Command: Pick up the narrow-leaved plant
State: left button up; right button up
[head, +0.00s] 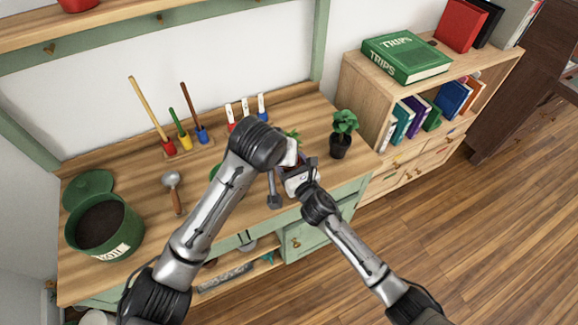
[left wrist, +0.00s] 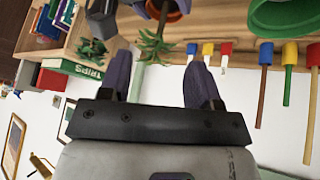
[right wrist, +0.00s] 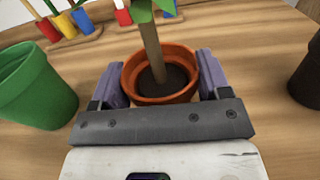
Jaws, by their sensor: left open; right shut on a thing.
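The narrow-leaved plant (right wrist: 152,50) has a brown stem in a terracotta pot (right wrist: 134,80). In the right wrist view, my right gripper (right wrist: 160,68) is shut on this pot, one finger at each side. I cannot tell whether the pot is on the worktop or just above it. In the left wrist view, the plant's spiky leaves (left wrist: 155,44) and part of its pot show beyond my left gripper (left wrist: 160,68), which is open with nothing between its fingers. In the head view my arms hide most of the plant; only a few leaves (head: 292,134) show.
A broad-leaved plant in a dark pot (head: 340,147) stands to the right on the worktop (head: 140,182). An empty green pot (right wrist: 38,90) is at the left in the right wrist view. Racked tools (head: 187,142), a scoop (head: 173,190) and a soil bin (head: 103,228) are further left.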

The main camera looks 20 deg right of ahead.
pick_arm(q)
notch_tip(320, 180, up, 6)
jog(key=w+d+y, duration=0.1)
jog(key=w+d, duration=0.1)
jog(key=shift+t, duration=0.4)
jog(key=shift+a+x, duration=0.1)
jog(key=shift+x, duration=2.9)
jog(key=shift+a+x, duration=0.15)
jog(key=shift+x, duration=2.85)
jog(key=shift+w, duration=0.1)
jog(key=shift+c, duration=0.3)
grip_shut()
jog(key=shift+f, duration=0.1)
